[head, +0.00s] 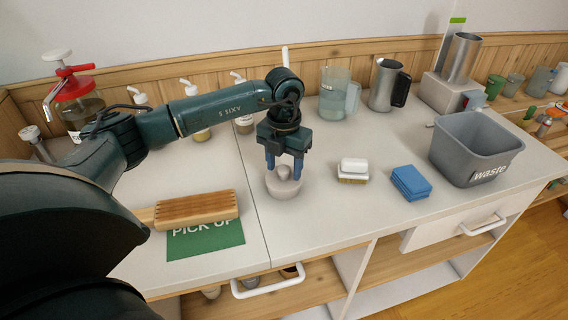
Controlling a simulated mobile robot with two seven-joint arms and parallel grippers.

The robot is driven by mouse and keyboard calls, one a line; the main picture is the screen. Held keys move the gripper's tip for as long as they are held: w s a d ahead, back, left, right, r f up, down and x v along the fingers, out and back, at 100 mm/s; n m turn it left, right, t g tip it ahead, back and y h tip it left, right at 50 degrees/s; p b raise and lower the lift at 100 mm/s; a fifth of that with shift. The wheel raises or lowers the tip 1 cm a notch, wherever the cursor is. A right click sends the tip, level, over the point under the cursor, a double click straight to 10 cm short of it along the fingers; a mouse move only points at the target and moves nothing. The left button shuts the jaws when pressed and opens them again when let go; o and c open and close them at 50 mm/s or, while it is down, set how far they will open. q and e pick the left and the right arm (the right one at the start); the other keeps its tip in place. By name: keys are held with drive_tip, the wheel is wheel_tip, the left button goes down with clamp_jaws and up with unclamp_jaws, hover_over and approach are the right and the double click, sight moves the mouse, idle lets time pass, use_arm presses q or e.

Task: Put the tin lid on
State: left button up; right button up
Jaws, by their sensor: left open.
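A pale round tin (283,189) stands on the white counter near the middle of the head view. A light knobbed lid (284,173) shows at its top; whether it is fully seated I cannot tell. My left gripper (284,174) points down over it, open, with one blue finger on each side of the knob. Whether the fingers touch the lid I cannot tell. My right gripper is out of view.
A wooden brush (195,208) lies over a green "PICK UP" sheet (205,242) at left. A white and tan block (353,170), blue sponges (411,183) and a grey waste bin (476,147) stand at right. A glass pitcher (335,95) and metal jug (384,85) are behind.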

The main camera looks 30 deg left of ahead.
use_arm(q)
wheel_tip(320, 180, up, 13)
drive_tip(key=shift+b, duration=0.45)
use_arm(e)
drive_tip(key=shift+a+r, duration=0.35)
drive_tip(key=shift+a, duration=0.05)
use_arm(q)
drive_tip(key=shift+s, duration=0.1)
idle(0.6)
